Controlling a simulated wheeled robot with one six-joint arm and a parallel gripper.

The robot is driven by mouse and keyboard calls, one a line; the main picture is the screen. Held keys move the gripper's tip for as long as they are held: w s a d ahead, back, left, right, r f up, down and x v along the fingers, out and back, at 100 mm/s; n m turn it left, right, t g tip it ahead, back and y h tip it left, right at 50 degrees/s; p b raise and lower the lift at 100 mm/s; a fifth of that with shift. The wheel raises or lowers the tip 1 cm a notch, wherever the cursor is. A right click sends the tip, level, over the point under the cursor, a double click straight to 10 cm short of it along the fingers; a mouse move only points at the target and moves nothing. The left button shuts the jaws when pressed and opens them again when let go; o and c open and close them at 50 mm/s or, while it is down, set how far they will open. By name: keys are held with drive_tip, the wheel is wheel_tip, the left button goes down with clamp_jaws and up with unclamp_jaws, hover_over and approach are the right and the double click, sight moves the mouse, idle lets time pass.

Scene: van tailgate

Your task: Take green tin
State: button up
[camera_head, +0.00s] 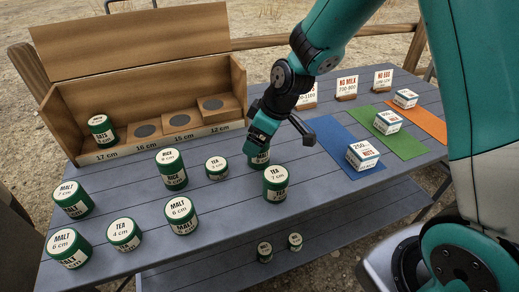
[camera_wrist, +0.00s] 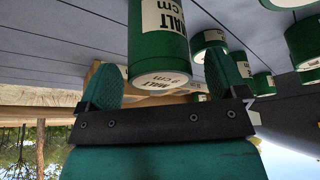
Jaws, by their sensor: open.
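Several green tins with white labels stand on the grey table. My gripper (camera_head: 264,138) points down over one green tin (camera_head: 259,160) and hides most of it in the head view. In the wrist view this tin (camera_wrist: 158,45) reads MALT, and its lid faces my palm. My open fingers (camera_wrist: 162,82) lie on either side of its lid end, with a gap visible at the left; contact at the right is unclear. Other tins include MALT 7 cm (camera_head: 73,200), RICE (camera_head: 171,169), TEA 3 cm (camera_head: 216,168) and TEA 7 cm (camera_head: 276,183).
A wooden box (camera_head: 150,85) with stepped, marked seats holds one green tin (camera_head: 102,130) at its 17 cm seat. Small white boxes stand on blue (camera_head: 345,150), green and orange mats at right. Two small tins (camera_head: 265,251) sit on the lower shelf.

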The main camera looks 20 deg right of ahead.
drive_tip(key=shift+x, duration=1.2)
drive_tip(key=c, duration=1.1)
